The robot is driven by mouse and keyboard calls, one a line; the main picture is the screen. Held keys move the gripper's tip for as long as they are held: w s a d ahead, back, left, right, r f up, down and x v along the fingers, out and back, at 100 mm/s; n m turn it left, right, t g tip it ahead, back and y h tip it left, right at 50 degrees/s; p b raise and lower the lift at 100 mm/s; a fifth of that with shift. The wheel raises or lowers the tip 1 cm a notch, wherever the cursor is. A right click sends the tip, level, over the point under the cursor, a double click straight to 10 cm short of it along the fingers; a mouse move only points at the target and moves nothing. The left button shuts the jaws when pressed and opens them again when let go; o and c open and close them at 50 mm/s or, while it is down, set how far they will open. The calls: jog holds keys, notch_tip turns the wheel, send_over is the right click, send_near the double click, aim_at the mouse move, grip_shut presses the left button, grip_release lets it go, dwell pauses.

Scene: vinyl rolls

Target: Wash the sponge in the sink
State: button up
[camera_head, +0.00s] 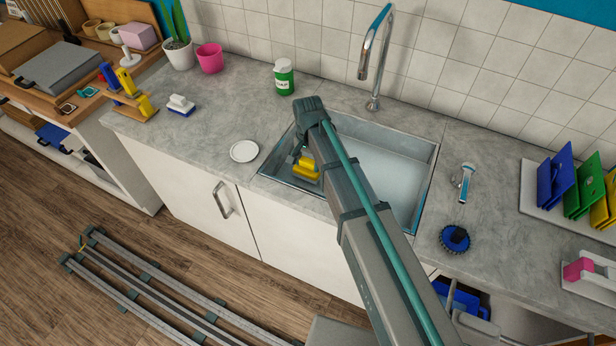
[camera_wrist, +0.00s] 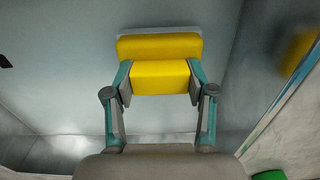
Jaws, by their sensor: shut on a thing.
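A yellow sponge (camera_head: 308,169) is in the left part of the metal sink (camera_head: 412,205), below the rim. In the wrist view the sponge (camera_wrist: 160,76) is yellow with a stepped shape and a pale layer along its far edge. My gripper (camera_wrist: 160,84) is shut on its narrower yellow part, one finger on each side. In the head view my gripper (camera_head: 304,158) points down into the sink at its left end, partly hidden by my arm. I cannot tell whether the sponge touches the sink floor. The curved chrome tap (camera_head: 370,60) stands behind the sink; no water shows.
A green bottle (camera_head: 284,78) stands behind the sink's left end. A white plate (camera_head: 244,151) lies left of the sink. A blue round brush (camera_head: 454,238) and a blue-and-white handled tool (camera_head: 464,180) lie to the right. The counter between plate and white-and-blue brush (camera_head: 181,104) is clear.

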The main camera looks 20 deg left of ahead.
aim_at(308, 161)
notch_tip(308, 161, up, 13)
jog(key=p, duration=0.7)
dwell(0.9)
